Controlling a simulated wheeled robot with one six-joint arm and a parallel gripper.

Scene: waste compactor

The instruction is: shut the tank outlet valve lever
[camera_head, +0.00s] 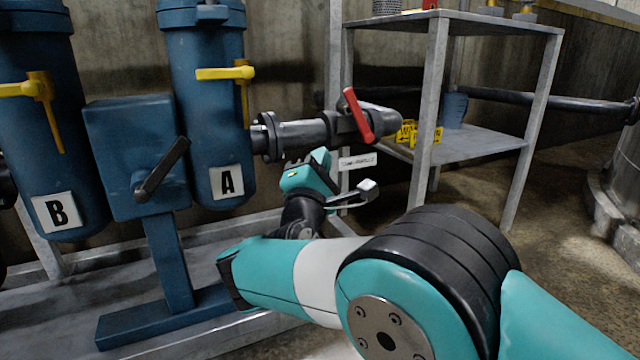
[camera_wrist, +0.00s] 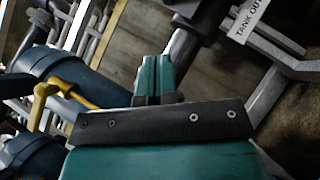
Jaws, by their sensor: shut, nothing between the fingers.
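The red valve lever (camera_head: 358,115) sits on a dark pipe (camera_head: 303,133) that runs right from blue tank A. It stands steeply across the pipe, its top leaning left. A white label (camera_head: 358,161) hangs below it; in the wrist view its visible part reads "TANK OUT" (camera_wrist: 249,18). My gripper (camera_wrist: 153,60) shows two teal fingers pressed together, with nothing between them. In the head view my gripper is below the pipe, left of and lower than the red lever, apart from it. The fingertips are hard to make out there. The red lever does not show in the wrist view.
Blue tanks A (camera_head: 205,110) and B (camera_head: 45,130) stand left, with yellow levers (camera_head: 226,73). A blue box (camera_head: 130,150) with a black lever (camera_head: 162,168) stands before them. A grey metal shelf (camera_head: 465,145) with yellow tags (camera_head: 425,134) stands right, behind the red lever.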

